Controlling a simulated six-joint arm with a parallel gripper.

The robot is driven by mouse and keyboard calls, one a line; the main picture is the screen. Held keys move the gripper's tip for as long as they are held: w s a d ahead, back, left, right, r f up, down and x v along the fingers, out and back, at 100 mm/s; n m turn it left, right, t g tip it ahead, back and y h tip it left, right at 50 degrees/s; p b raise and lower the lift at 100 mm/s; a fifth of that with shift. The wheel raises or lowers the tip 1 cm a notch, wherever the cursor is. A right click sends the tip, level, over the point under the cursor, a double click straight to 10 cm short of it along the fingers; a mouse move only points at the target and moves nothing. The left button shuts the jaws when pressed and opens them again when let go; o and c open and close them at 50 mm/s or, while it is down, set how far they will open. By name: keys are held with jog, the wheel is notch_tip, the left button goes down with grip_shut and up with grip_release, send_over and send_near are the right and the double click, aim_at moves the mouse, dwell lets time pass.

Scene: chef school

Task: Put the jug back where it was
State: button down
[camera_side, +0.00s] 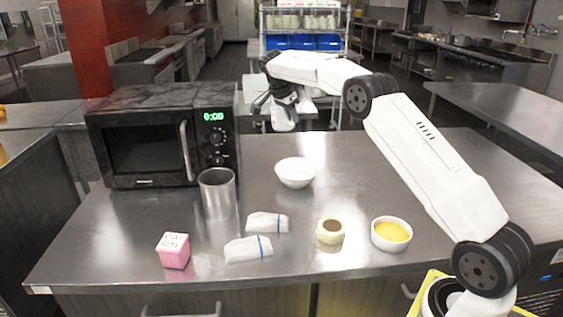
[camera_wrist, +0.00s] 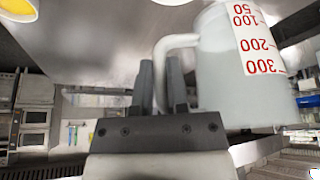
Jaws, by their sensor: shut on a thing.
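The jug (camera_wrist: 228,80) is a translucent white measuring jug with red marks, large at the right of the wrist view. Its handle (camera_wrist: 172,42) reaches toward my gripper (camera_wrist: 160,78), whose dark fingers are shut on it. In the side view the jug (camera_side: 284,118) hangs at my gripper (camera_side: 268,101), near the back edge of the steel table (camera_side: 350,165), behind the white bowl. Whether its base touches the table cannot be told. The fingers' grip is small and partly hidden in the side view.
A black microwave (camera_side: 150,140) stands at left. In front are a metal cylinder (camera_side: 217,195), a white bowl (camera_side: 295,173), two wrapped white cloths (camera_side: 248,249), a pink box (camera_side: 173,251), a small cream pot (camera_side: 331,237) and a bowl of yellow food (camera_side: 391,234). The table's back right is clear.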

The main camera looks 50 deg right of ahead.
jog(key=s+d+m+g, duration=0.1)
jog(key=s+d, duration=0.1)
jog(key=s, duration=1.1)
jog(key=s+d+m, duration=0.2)
jog(key=s, duration=1.1)
jog(key=s+a+f, duration=0.3)
jog(key=s+a, duration=0.1)
jog(key=s, duration=0.6)
jog(key=shift+y, duration=0.3)
jog(key=f, duration=0.4)
jog(key=shift+w+d+f, duration=0.1)
jog(key=shift+d+f, duration=0.1)
jog(key=shift+f, duration=0.15)
jog(key=w+d+f, duration=0.8)
jog(key=w+f, duration=0.1)
jog(key=w, duration=0.1)
jog(key=shift+w+d+f, duration=0.15)
jog(key=shift+w+d, duration=0.05)
jog(key=shift+d, duration=0.1)
